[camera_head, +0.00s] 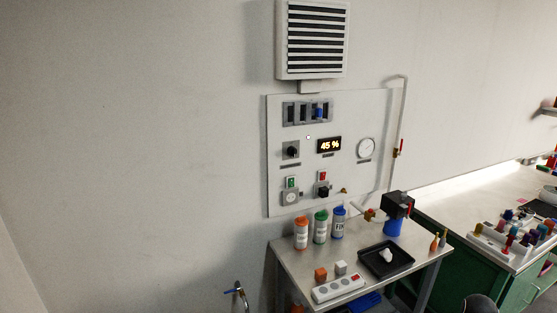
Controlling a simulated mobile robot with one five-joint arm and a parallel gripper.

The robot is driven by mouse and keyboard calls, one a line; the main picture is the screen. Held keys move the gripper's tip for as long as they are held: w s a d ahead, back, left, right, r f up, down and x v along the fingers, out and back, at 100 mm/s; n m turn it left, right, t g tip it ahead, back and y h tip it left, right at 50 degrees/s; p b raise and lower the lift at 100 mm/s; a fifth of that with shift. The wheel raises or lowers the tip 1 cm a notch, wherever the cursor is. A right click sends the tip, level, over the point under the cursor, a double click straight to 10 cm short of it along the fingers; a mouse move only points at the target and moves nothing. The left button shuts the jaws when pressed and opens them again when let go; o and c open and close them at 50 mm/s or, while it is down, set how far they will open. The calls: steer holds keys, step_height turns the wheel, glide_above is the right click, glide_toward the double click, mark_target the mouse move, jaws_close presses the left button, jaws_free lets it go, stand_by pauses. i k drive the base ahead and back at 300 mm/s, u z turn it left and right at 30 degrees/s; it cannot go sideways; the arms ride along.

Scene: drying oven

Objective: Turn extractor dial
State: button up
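A white control panel (350,184) is mounted on the wall below a louvred vent (316,40). A black dial (291,151) on a grey square plate sits left of a lit display (329,145) reading 45 %. A second black knob (323,192) sits lower on the panel, below a red switch (322,176). A grey round dial (290,198) is below a green switch (291,182). The labels are too small to read, so I cannot tell which one is the extractor dial. My gripper is not in view.
A table (285,247) below the panel holds several bottles, a black tray (386,267) and a power strip (338,288). A pipe (403,110) runs beside the panel. A green-fronted bench (460,240) stands at right. The wall left of the panel is bare.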

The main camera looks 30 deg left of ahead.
mark_target(291, 151)
steer(key=u, duration=1.25)
steer(key=i, duration=0.35)
steer(key=z, duration=0.25)
